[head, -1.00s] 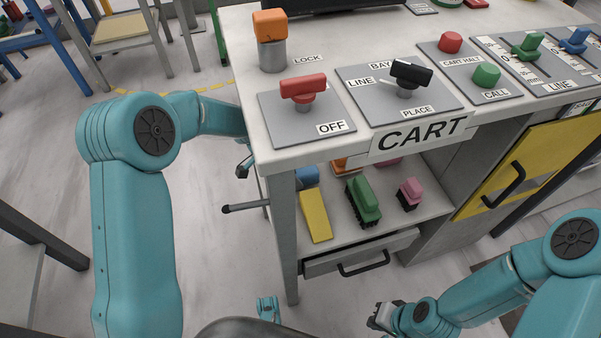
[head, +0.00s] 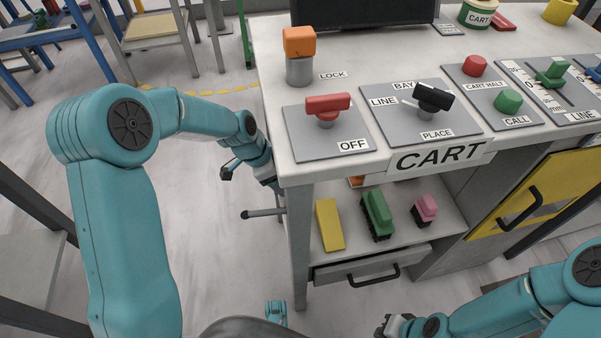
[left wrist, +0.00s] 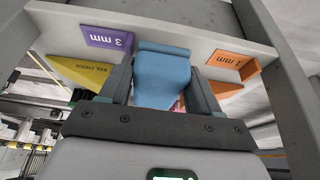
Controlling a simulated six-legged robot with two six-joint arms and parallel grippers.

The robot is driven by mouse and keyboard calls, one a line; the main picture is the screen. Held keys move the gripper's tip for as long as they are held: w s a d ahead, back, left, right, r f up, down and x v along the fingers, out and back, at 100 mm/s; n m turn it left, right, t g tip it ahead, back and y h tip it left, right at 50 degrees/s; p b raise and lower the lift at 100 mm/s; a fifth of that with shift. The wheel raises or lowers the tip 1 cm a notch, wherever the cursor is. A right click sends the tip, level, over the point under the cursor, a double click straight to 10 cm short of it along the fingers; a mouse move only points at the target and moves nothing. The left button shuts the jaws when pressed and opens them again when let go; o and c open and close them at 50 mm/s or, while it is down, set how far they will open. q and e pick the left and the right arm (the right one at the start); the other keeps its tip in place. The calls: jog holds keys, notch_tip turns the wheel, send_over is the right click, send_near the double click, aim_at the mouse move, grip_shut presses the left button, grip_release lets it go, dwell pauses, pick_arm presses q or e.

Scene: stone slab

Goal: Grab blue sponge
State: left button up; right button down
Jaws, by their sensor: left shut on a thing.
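The blue sponge (left wrist: 162,80) fills the space between the two dark fingers of my left gripper (left wrist: 162,72) in the left wrist view, and the gripper is shut on it. In the head view my left forearm reaches down beside the cart's left side; its fingertips and the sponge are hidden there. My right gripper (head: 388,327) is at the bottom edge of the head view, apart from the cart, and its jaws are too small and cut off to read.
The cart's lower shelf (head: 400,228) holds a yellow block (head: 329,225), a green brush (head: 377,212) and a pink brush (head: 425,208). A cart leg (head: 298,245) and a grey rod (head: 262,213) are close to my left arm. Purple (left wrist: 108,39) and orange (left wrist: 229,60) labels flank the sponge.

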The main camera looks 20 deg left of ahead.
pick_arm(q)
jog(key=s+a, duration=0.6)
jog(key=a, duration=0.2)
jog(key=shift+a, duration=0.2)
